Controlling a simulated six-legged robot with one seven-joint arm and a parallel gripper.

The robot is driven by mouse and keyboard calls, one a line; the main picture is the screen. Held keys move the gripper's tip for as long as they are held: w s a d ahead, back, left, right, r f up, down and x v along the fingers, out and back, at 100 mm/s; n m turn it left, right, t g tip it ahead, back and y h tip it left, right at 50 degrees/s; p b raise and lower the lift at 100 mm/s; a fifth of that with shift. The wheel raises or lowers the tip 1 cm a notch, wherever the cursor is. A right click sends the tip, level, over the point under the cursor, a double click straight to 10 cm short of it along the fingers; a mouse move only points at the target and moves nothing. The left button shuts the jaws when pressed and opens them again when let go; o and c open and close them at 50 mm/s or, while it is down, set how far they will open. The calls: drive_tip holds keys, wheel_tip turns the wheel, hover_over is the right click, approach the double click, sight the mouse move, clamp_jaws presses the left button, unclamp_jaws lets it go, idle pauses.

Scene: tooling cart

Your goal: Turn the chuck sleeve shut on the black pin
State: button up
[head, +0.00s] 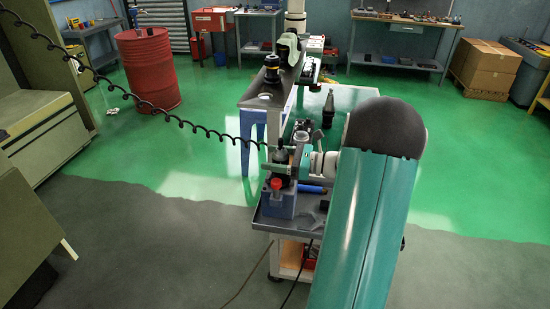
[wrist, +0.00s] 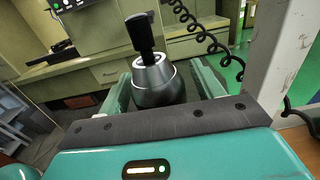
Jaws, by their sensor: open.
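The chuck sleeve (wrist: 155,76) is a rounded metal body, bright silver on top and dark below, in the wrist view. The black pin (wrist: 141,33) stands out of its top, tilted in the picture. My gripper (wrist: 162,80) is open, with one teal finger on each side of the sleeve. Whether either finger touches it I cannot tell. The sleeve's lower part is hidden behind my gripper's dark front edge. In the head view my gripper (head: 278,166) is over the near end of the tooling cart (head: 275,224), and the chuck is too small to make out clearly.
A blue block (head: 279,202) with a red knob (head: 276,184) stands on the cart below my gripper. A dark bottle (head: 328,110) stands farther back. A coiled black cable (head: 205,129) hangs across the left.

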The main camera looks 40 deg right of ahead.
drive_tip(key=shift+c, duration=0.5)
drive_tip(key=c, duration=0.9)
drive_tip(key=shift+m+t+h, duration=0.3)
drive_tip(key=shift+h, duration=0.1)
drive_tip(key=m+t+h, duration=0.1)
drive_tip(key=m+h, duration=0.1)
drive_tip(key=m+t+h, duration=0.1)
drive_tip(key=m+h, duration=0.1)
drive_tip(key=h, duration=0.1)
drive_tip(key=shift+w+d+h, duration=0.1)
drive_tip(key=shift+d+h, duration=0.05)
drive_tip(key=shift+h, duration=0.15)
drive_tip(key=m+h, duration=0.1)
drive_tip(key=h, duration=0.1)
drive_tip(key=m+h, duration=0.2)
drive_tip(key=h, duration=0.1)
drive_tip(key=d+m+h, duration=0.1)
drive_tip(key=m+h, duration=0.1)
drive_tip(key=h, duration=0.1)
drive_tip(key=shift+t, duration=0.3)
drive_tip(key=shift+m+h, duration=0.3)
drive_tip(key=shift+h, duration=0.1)
drive_tip(key=o, duration=1)
drive_tip(key=shift+d, duration=0.1)
